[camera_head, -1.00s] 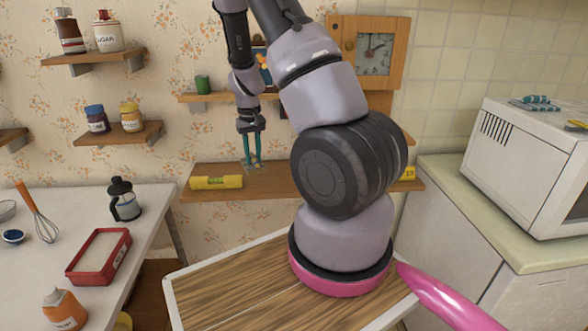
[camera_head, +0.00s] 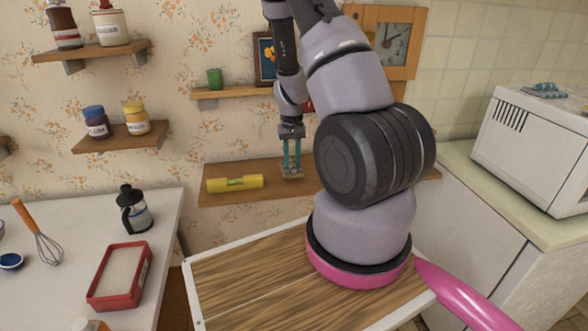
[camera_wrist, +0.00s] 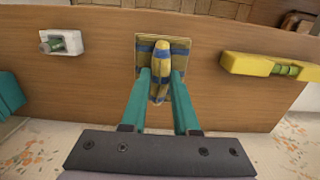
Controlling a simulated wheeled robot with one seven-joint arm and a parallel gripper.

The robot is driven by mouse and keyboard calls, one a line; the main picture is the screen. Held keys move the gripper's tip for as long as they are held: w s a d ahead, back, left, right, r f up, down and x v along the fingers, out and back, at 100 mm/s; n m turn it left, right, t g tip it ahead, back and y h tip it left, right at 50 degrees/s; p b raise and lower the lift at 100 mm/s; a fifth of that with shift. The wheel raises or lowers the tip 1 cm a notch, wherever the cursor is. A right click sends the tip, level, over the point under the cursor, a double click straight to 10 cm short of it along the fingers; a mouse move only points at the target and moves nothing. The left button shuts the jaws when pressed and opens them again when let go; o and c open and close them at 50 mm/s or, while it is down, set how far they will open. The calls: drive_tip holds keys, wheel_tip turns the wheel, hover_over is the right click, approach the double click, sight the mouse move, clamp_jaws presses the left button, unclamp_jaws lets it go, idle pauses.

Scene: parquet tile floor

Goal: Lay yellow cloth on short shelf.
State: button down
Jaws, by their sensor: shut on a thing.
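My gripper (camera_head: 291,158) points down over the wide lower wooden shelf (camera_head: 326,174) on the wall. Its teal fingers (camera_wrist: 160,88) are shut on a yellow cloth with blue stripes (camera_wrist: 149,45). The cloth is pinched up in the middle, with its square edges spread out around the fingertips. It also shows small under the fingers in the head view (camera_head: 292,175). It is close to the shelf board, but I cannot tell whether it touches. Shorter shelves hang on the wall at left (camera_head: 104,146) and above (camera_head: 238,93).
A yellow spirit level (camera_head: 235,184) lies on the lower shelf; the wrist view shows a small white item (camera_wrist: 61,42) on the other side of the cloth. A wooden-topped surface (camera_head: 245,283) is in front.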

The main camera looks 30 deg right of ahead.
sight(292, 161)
drive_tip(key=shift+f, duration=1.75)
drive_tip(key=shift+f, duration=0.1)
drive_tip(key=c, duration=0.7)
unclamp_jaws()
drive_tip(key=shift+o, duration=0.2)
